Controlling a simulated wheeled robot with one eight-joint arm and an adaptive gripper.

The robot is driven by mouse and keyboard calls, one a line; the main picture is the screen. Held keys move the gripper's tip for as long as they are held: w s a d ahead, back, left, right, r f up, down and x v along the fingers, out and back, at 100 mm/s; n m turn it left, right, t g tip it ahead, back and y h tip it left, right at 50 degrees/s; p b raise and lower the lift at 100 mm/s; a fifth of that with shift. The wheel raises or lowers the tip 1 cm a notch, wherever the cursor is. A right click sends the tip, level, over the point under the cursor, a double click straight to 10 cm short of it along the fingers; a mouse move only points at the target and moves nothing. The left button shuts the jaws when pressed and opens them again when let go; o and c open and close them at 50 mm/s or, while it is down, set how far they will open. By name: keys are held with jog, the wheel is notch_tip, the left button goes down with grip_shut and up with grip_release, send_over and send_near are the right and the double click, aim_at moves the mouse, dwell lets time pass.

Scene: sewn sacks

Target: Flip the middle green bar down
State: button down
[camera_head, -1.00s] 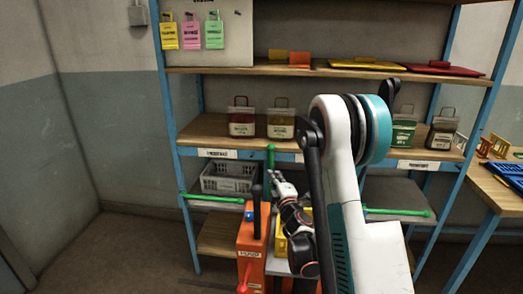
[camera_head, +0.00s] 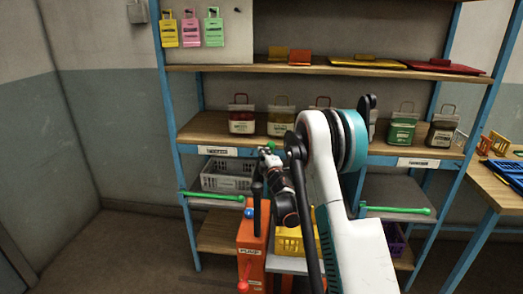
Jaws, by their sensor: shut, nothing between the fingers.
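The middle green bar (camera_head: 271,147) shows only as a small green end at the shelf's front edge, just above my gripper. The rest of it is hidden behind my gripper and arm, so I cannot tell its tilt. My gripper (camera_head: 267,156) is shut and empty. It overlaps the bar in the picture; I cannot tell whether they touch. The left green bar (camera_head: 212,196) and the right green bar (camera_head: 398,210) lie about level across the front of the lower shelf.
An orange pump box (camera_head: 252,240) stands in front of the rack, below my gripper. A grey crate (camera_head: 225,175) and a yellow crate (camera_head: 289,240) sit on lower levels. Several jars, including a green one (camera_head: 402,132), line the shelf above. A workbench (camera_head: 497,192) is at the right.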

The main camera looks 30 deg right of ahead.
jog(key=shift+b+x, duration=0.45)
jog(key=shift+x, duration=1.95)
